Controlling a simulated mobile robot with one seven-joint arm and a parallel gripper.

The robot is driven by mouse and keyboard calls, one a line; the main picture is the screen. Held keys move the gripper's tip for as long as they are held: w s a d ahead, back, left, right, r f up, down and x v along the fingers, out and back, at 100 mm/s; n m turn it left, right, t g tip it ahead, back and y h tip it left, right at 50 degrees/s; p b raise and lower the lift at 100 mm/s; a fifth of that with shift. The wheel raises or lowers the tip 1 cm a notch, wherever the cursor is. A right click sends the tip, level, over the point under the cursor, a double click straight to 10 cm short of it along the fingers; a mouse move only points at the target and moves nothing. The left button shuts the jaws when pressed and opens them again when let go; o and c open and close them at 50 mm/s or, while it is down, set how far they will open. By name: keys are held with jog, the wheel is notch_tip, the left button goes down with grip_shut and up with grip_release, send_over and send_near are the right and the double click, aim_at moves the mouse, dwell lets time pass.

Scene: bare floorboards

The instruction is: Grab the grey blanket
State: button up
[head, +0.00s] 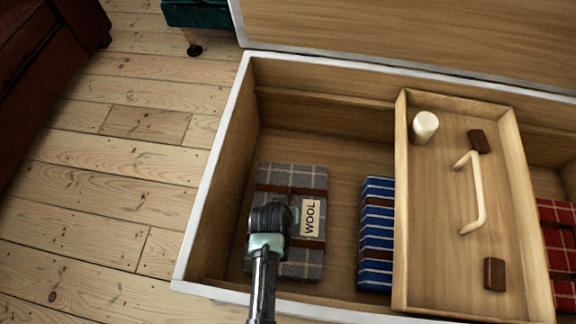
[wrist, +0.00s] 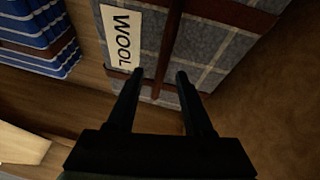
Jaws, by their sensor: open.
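The grey blanket (head: 304,178) is a folded grey checked bundle with brown straps and a cream label reading WOOL. It lies flat in the left part of an open wooden chest (head: 216,170). My gripper (head: 272,212) is over the blanket's middle in the head view and hides part of it. In the wrist view my gripper (wrist: 158,82) has two dark fingers apart, pointing at the grey blanket (wrist: 215,45) near a brown strap, with nothing between them. I cannot tell whether the fingertips touch the cloth.
A blue striped blanket (head: 376,240) lies right of the grey one. A wooden tray (head: 432,230) spans the chest, with a white cylinder (head: 425,126) and a pale handle (head: 478,195). A red checked blanket (head: 559,250) is at far right. The raised lid (head: 410,35) stands behind.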

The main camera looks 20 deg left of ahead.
jog(key=shift+c, duration=0.3)
grip_shut()
dwell(1.0)
jog(key=shift+w+r, duration=0.1)
jog(key=shift+r, duration=0.15)
